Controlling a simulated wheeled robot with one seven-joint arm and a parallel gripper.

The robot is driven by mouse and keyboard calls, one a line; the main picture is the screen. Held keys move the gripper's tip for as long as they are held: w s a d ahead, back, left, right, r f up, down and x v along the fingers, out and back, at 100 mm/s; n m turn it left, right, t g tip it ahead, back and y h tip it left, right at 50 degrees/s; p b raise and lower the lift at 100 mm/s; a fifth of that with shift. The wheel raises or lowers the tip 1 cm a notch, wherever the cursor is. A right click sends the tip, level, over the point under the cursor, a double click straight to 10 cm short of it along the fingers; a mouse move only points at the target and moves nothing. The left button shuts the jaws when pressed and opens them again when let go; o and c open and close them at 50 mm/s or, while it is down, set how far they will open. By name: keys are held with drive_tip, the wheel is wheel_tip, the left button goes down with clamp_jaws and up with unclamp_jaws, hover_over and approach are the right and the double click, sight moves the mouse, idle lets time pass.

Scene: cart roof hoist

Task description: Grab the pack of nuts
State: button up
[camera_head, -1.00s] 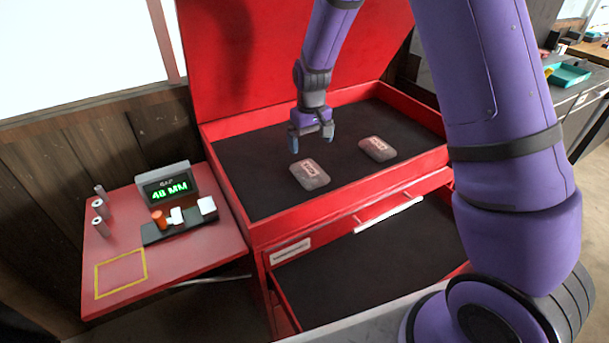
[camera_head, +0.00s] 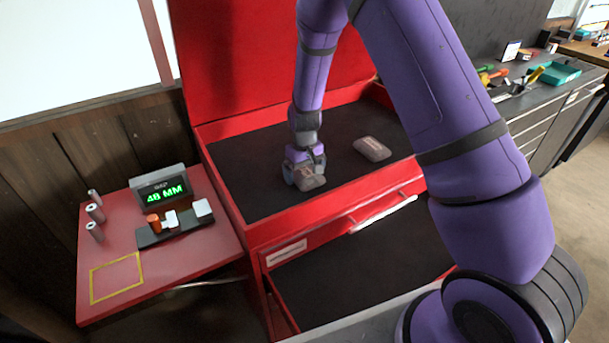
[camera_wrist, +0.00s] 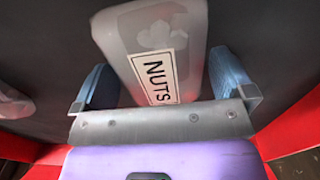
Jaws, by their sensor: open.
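The pack of nuts (camera_wrist: 158,45) is a grey, see-through pack with a white label reading NUTS in the wrist view. In the head view the pack (camera_head: 312,183) lies in the dark-lined top tray of the red chest, partly hidden by my gripper. My gripper (camera_wrist: 165,88) is open, with one blue-grey finger on each side of the pack; gaps show between the fingers and the pack. In the head view my gripper (camera_head: 304,178) is down at the pack.
A second, similar pack (camera_head: 372,148) lies to the right in the same tray (camera_head: 250,170). The red lid stands raised behind. A red side table (camera_head: 190,255) at the left holds a display reading 48 MM and several small parts. A lower drawer (camera_head: 350,262) is open.

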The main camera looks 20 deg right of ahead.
drive_tip(key=shift+f, duration=0.15)
drive_tip(key=c, duration=0.7)
drive_tip(key=shift+o, duration=0.2)
